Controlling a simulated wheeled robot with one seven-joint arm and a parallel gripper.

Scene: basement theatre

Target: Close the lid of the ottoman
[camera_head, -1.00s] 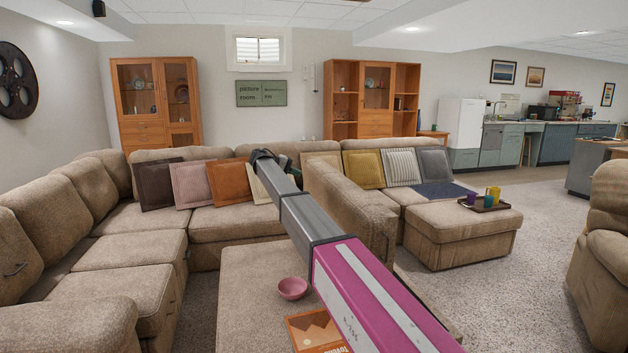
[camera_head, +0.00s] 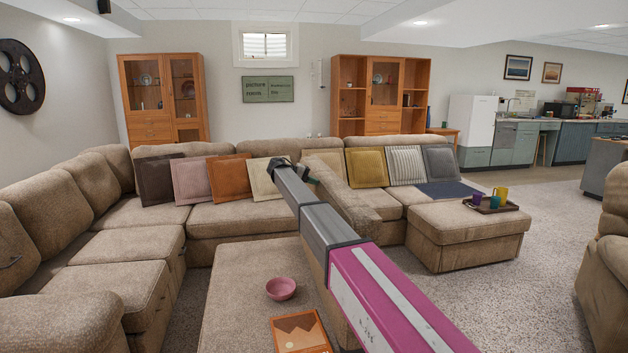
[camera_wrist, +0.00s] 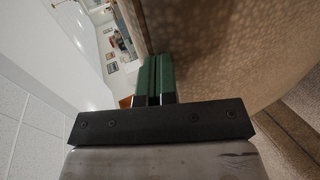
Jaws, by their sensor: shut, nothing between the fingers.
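A tan upholstered block, which may be the ottoman (camera_head: 240,275), stands low in the foreground of the head view, with its flat top showing. My arm hides part of its right side. A second tan ottoman-like seat (camera_head: 465,242) stands farther right. I cannot tell which one has the lid, or how far any lid is open. My gripper (camera_head: 285,163) is at the far end of my arm, in front of the sofa cushions. In the wrist view its green fingers (camera_wrist: 153,72) are together and empty, close beside a tan fabric surface (camera_wrist: 230,60); contact is unclear.
A pink bowl (camera_head: 281,288) and an orange book (camera_head: 301,332) lie on the near block. A tray (camera_head: 490,208) with cups is on the right seat. The sofa (camera_head: 130,230) wraps the left and back. Carpet (camera_head: 510,290) is free at the right; an armchair (camera_head: 606,260) borders it.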

